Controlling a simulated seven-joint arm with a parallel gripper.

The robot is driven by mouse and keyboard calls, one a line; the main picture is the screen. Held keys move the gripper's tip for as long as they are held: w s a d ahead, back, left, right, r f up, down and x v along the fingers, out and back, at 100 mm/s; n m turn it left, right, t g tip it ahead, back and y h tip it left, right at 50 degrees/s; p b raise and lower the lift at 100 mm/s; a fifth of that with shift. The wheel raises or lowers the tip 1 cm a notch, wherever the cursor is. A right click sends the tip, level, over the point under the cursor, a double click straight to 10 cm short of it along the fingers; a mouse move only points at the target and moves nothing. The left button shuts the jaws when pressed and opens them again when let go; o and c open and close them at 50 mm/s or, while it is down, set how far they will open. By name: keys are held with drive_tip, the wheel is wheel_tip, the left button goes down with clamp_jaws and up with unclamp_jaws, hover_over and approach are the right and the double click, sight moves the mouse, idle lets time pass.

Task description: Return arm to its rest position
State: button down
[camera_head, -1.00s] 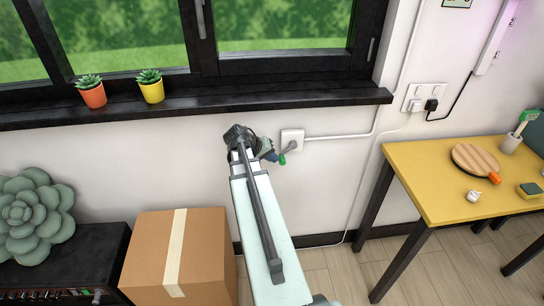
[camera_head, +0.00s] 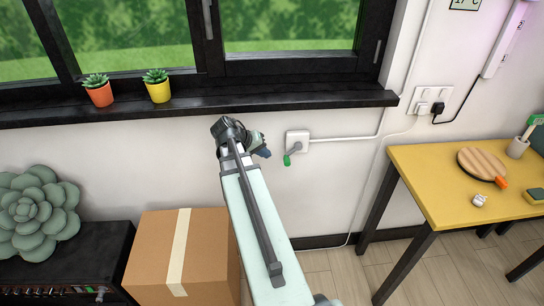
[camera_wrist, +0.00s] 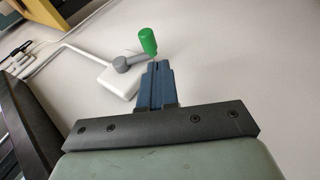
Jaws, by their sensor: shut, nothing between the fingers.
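My arm reaches forward toward the wall below the window. My gripper (camera_head: 264,152) is at its end, and its blue fingers are together and empty in the wrist view (camera_wrist: 156,72). A white wall box (camera_head: 298,137) with a grey lever and green-tipped handle (camera_head: 288,159) is just right of my gripper. In the head view the handle points down and to the left, and there is a gap between it and my fingers. The handle also shows in the wrist view (camera_wrist: 147,41), just beyond my fingertips.
A black window sill (camera_head: 200,106) with two potted succulents (camera_head: 158,86) runs above my arm. A cardboard box (camera_head: 210,258) stands below left. A yellow table (camera_head: 440,212) stands at the right with a round wooden board (camera_head: 481,163). The wall between box and table is clear.

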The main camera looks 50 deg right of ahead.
drive_tip(key=shift+v, duration=1.4)
drive_tip(key=shift+w+a+f, duration=0.1)
drive_tip(key=shift+f, duration=0.05)
